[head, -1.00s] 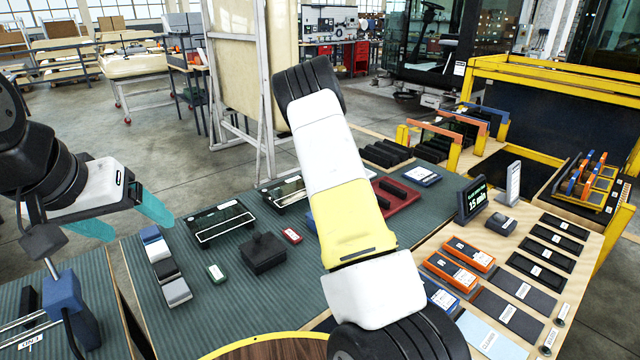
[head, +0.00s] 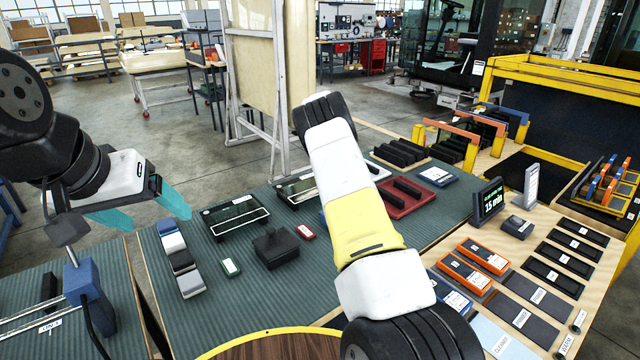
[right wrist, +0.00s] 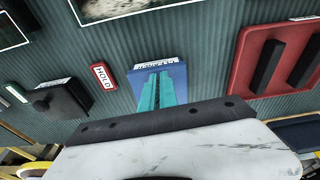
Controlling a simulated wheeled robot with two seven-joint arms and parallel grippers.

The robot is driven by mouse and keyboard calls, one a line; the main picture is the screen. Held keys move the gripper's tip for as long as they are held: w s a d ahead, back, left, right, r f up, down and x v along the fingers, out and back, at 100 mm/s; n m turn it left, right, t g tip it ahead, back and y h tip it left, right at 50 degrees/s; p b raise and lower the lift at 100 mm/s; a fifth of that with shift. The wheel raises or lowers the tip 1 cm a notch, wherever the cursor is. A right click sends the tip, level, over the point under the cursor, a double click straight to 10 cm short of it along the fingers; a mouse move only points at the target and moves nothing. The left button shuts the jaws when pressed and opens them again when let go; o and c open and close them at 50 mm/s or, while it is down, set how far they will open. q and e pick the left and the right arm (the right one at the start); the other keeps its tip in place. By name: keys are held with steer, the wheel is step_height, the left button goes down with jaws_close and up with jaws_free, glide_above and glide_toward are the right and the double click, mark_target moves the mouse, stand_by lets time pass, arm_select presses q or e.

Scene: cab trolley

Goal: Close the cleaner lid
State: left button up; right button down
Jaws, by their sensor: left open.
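A blue box (right wrist: 178,82) with a white label lies on the striped mat in the right wrist view; the label is too blurred to read, and I cannot tell whether this is the cleaner lid. My right gripper (right wrist: 157,78) has its teal fingers together over this box; I cannot tell whether they touch it. In the head view my right forearm hides most of that spot and the right gripper. My left gripper (head: 160,217) is open and empty, in the air left of the mat. A pale blue sheet marked CLEANER (head: 498,342) lies at the bottom right.
A red HOLD tag (right wrist: 103,76) and a black block (right wrist: 62,101) lie left of the blue box. A red tray (right wrist: 262,55) with black bars lies to its right. Orange boxes (head: 464,272) and dark mats stand on the wooden table; a display (head: 489,200) stands behind them.

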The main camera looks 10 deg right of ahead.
steer(key=shift+a+f, duration=0.35)
steer(key=shift+f, duration=0.3)
step_height(320, 180, up, 9)
steer(key=w, duration=0.1)
steer(key=s+r+n+t+y, duration=0.1)
steer(key=s+r+n+t, duration=0.1)
steer(key=s+r+n, duration=0.55)
steer(key=s+r+n+t+y, duration=0.15)
steer(key=s+r+n, duration=0.3)
steer(key=r, duration=0.65)
steer(key=s+a+r+n+t, duration=0.1)
steer(key=s+a+r+n, duration=0.15)
steer(key=s+n, duration=0.4)
steer(key=s+a+r+n+t, duration=0.2)
steer(key=s+a+n, duration=0.15)
steer(key=s, duration=0.55)
steer(key=s+a+f+n+t, duration=0.1)
steer(key=s+a+f+n, duration=0.1)
steer(key=s+n, duration=0.2)
steer(key=s+a+f+n, duration=0.2)
steer(key=s+n, duration=0.3)
steer(key=s, duration=0.4)
steer(key=shift+s+a+n+t, duration=0.25)
steer(key=shift+a+n+t, duration=0.1)
steer(key=shift+a, duration=0.1)
steer(key=shift+y, duration=0.25)
